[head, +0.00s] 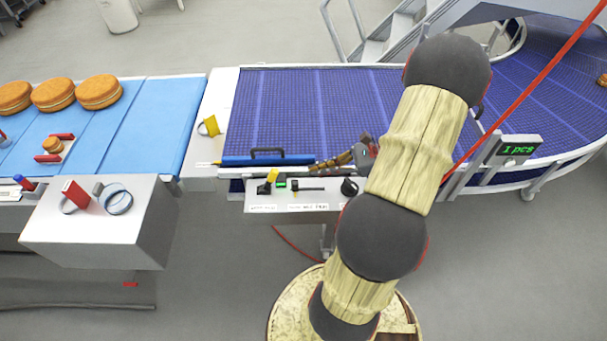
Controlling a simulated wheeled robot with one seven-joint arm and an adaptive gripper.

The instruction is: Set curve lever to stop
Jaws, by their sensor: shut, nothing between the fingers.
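A grey control panel (292,206) sits on the near side of the blue curved conveyor. It carries a small yellow-and-black lever (266,187), a green-lit indicator (281,184), a thin black lever (308,189) lying roughly level to the right, and a black knob (349,187). White labels lie below them, too small to read, so I cannot tell which is the curve lever or its setting. My gripper (316,168) is shut and empty, pointing left just above and behind the panel, apart from the levers as far as I can see. My arm may hide the panel's right end.
A display (517,150) reads "1 pcs". A straight blue belt (150,110) at left carries round cakes (99,92). A grey box (100,230) stands nearer.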

